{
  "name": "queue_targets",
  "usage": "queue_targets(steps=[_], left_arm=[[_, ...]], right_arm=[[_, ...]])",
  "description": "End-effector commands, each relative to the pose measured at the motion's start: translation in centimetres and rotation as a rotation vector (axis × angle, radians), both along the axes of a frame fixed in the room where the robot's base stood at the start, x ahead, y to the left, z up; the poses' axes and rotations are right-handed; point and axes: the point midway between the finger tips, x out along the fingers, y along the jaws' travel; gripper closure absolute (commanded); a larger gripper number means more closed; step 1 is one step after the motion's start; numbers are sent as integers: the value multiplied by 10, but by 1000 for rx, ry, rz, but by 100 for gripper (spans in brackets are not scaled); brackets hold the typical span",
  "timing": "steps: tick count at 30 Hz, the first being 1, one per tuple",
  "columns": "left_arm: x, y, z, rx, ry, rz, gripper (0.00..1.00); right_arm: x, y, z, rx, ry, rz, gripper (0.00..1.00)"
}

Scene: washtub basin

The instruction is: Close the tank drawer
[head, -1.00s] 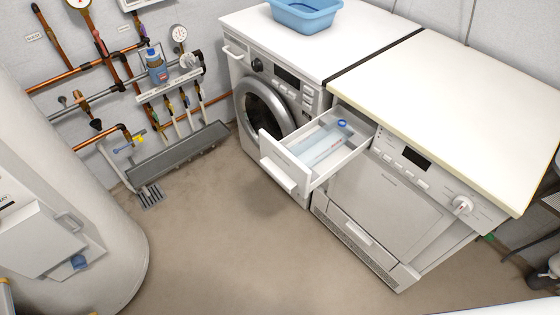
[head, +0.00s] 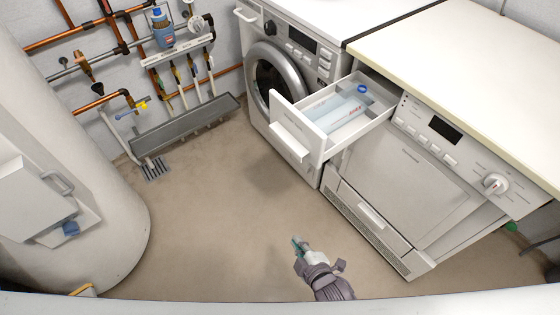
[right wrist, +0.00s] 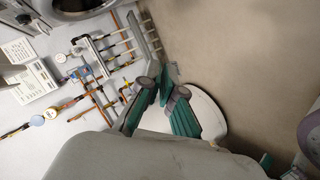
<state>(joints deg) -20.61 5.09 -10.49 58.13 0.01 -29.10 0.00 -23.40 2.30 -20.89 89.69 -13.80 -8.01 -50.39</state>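The white tank drawer (head: 291,150) is pulled out from the upper left of the right-hand machine (head: 410,165). A clear bluish tank with a blue cap (head: 361,89) lies in it. My right gripper (head: 299,244) is over the floor, in front of and below the drawer in the head view, apart from it. Its teal fingers (right wrist: 165,92) come together at the tips with nothing seen between them, so it looks shut and empty. The drawer is not seen in the right wrist view. My left gripper is not in view.
A washing machine with a round door (head: 275,80) stands left of the drawer. A white cylindrical boiler (head: 105,215) is at the left. Pipes and a grey trough (head: 185,125) line the back wall. The floor (head: 215,220) between is clear.

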Motion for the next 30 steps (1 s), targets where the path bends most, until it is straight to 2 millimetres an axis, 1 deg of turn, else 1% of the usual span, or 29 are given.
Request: queue_targets(steps=[1,2,3,6,9,10,12,13,17,20,27,30], left_arm=[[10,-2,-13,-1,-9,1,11],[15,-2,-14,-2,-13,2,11],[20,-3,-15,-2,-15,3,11],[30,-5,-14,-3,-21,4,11],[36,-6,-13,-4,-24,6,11],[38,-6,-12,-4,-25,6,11],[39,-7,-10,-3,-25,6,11],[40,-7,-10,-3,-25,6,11],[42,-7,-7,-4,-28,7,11],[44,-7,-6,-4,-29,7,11],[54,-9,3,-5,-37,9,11],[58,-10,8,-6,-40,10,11]], right_arm=[[16,14,32,-45,-142,56,100],[23,21,55,-76,-219,84,100],[29,27,85,-118,-316,112,100],[36,35,148,-210,-508,148,100],[37,36,189,-274,-628,156,100],[37,36,197,-287,-651,157,100],[37,37,209,-307,-682,157,100],[38,37,212,-311,-689,157,100],[50,42,214,-313,-695,157,100],[67,48,214,-312,-694,156,100],[115,68,214,-311,-693,156,100],[133,75,213,-310,-691,156,100]])
